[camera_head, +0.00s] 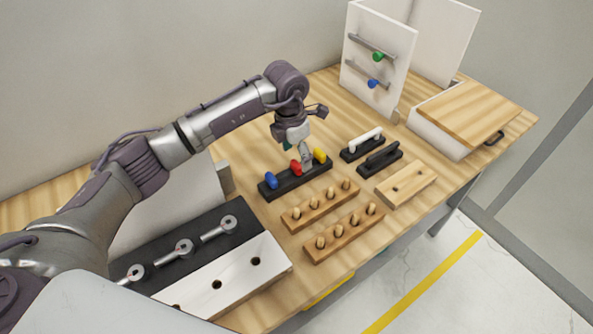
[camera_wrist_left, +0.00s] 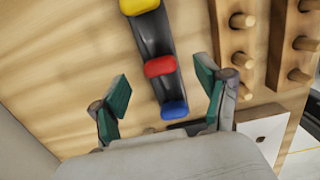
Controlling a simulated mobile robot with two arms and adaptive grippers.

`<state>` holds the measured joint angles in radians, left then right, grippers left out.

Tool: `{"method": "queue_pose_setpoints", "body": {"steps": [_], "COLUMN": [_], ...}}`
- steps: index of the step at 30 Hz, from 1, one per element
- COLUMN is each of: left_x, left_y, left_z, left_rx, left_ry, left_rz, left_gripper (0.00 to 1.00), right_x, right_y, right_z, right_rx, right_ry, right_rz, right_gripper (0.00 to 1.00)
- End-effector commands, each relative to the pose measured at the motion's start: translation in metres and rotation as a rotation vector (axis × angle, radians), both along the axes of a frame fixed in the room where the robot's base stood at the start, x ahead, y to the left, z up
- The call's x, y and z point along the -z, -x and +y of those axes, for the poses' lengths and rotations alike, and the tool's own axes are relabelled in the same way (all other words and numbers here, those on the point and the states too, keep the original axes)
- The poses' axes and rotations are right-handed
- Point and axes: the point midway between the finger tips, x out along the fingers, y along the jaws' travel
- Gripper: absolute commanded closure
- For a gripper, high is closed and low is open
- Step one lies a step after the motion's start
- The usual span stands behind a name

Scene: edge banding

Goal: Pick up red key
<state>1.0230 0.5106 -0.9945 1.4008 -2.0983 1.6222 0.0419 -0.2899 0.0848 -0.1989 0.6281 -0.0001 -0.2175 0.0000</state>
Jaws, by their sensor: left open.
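A red key (camera_head: 295,167) stands in a black holder (camera_head: 284,185) on the wooden table, between a blue key (camera_head: 271,180) and a yellow key (camera_head: 320,156). My left gripper (camera_head: 305,160) is above the holder, close to the red and yellow keys in the head view. In the left wrist view the red key (camera_wrist_left: 160,66) lies ahead of the open gripper (camera_wrist_left: 162,100), between the lines of its two green-padded fingers. The gripper holds nothing. The blue key (camera_wrist_left: 174,110) is nearest the gripper there and the yellow key (camera_wrist_left: 140,6) farthest. My right gripper does not show.
Two wooden peg blocks (camera_head: 321,206) stand just right of the holder. Black bases with white and black handles (camera_head: 363,145) stand farther back. A white panel with green and blue knobs (camera_head: 378,60) and a wood-topped box (camera_head: 468,110) are behind. A black-and-white fixture (camera_head: 230,268) is in front.

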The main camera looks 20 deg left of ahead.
Motion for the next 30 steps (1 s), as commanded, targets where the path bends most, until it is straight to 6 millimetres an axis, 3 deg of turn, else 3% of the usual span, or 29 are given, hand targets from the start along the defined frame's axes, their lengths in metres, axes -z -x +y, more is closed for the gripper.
{"method": "queue_pose_setpoints", "body": {"steps": [7,16,27,30], "left_x": [0.042,0.044,0.044,0.044], "left_y": [-0.001,-0.002,-0.002,-0.002], "left_z": [0.001,0.0,0.001,0.001], "left_rx": [0.0,0.0,0.0,0.0], "left_ry": [0.002,0.001,0.001,0.001], "left_rz": [0.001,0.001,0.001,0.001], "left_gripper": [0.25,0.27,0.88,0.89], "right_x": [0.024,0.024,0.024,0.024], "right_y": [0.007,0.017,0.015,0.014], "right_z": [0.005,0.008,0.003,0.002], "right_rx": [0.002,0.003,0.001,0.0], "right_ry": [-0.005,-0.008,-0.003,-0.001], "right_rz": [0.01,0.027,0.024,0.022], "right_gripper": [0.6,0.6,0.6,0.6]}}
